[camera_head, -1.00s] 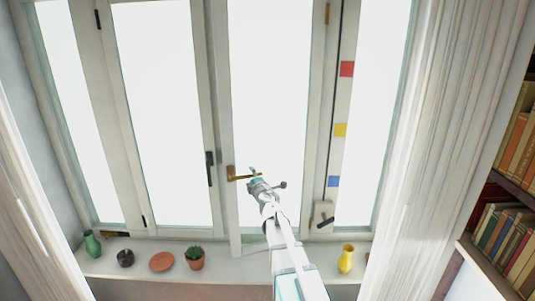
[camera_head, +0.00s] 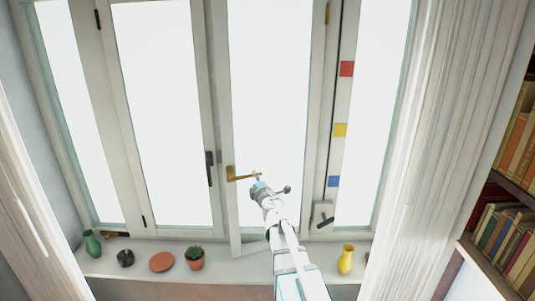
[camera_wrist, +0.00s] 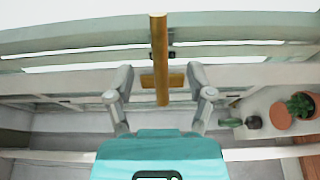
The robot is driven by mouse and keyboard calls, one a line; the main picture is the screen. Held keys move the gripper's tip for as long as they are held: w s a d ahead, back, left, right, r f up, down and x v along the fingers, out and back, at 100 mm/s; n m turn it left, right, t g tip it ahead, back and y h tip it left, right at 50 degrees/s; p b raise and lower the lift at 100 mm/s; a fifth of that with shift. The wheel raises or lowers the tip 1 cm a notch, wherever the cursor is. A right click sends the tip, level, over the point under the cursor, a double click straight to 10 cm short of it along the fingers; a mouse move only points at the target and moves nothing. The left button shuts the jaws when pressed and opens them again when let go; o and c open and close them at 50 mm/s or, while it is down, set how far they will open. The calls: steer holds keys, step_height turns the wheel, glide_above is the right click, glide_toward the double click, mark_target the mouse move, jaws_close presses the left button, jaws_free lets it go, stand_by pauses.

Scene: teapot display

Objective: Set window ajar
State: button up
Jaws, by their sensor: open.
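The window's right sash (camera_head: 232,215) has a pale frame and its lower free corner stands out over the sill, so it looks slightly open toward the room. Its brass handle (camera_head: 240,175) points right, roughly level. My gripper (camera_head: 257,178) is open in front of the sash, close to the handle's free end. In the wrist view, the brass handle (camera_wrist: 159,40) runs between the spread fingers of my gripper (camera_wrist: 158,76), with space on both sides.
The left sash (camera_head: 205,100) has a dark handle (camera_head: 209,168) and looks closed. The sill (camera_head: 220,268) holds a green vase (camera_head: 92,244), a dark pot (camera_head: 125,258), a terracotta disc (camera_head: 162,262), a cactus (camera_head: 195,256) and a yellow vase (camera_head: 346,260). Curtains hang at both sides.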

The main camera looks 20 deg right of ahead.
steer(key=shift+s+a, duration=0.1)
steer(key=shift+s, duration=2.25)
steer(key=s+f+m+g+h+b, duration=0.3)
steer(key=s+f+m+g+b, duration=0.15)
steer(key=f+m, duration=0.4)
steer(key=s+f+m+g+h+b, duration=0.3)
steer(key=s+f+m+g, duration=0.35)
steer(key=f, duration=0.35)
steer(key=s+a+f+m+g+y+b, duration=0.2)
steer(key=s+a+f+g+y, duration=0.5)
steer(key=s+a+f, duration=0.4)
steer(key=s+a+b, duration=0.1)
steer(key=a, duration=0.1)
steer(key=shift+s+a, duration=0.3)
